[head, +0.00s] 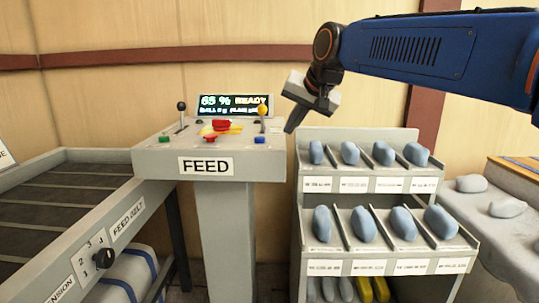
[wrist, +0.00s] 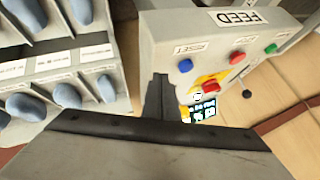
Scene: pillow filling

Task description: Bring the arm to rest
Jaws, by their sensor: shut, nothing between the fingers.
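My arm (head: 425,48) is blue and reaches in from the right of the head view. My gripper (head: 290,127) hangs from its end, tilted down and to the left, in front of the wall between the feed console and the shelf rack. It is shut and empty. In the wrist view its closed fingers (wrist: 159,98) point towards the gap beside the console. It looks clear of both, touching nothing that I can see.
The grey FEED console (head: 165,159) has levers, coloured buttons and a screen (head: 234,105) reading "65 % READY". The rack (head: 335,267) holds several blue-grey pillow-shaped pieces (head: 362,223). A feed belt (head: 75,205) is at left. A table with grey lumps (head: 508,208) is at right.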

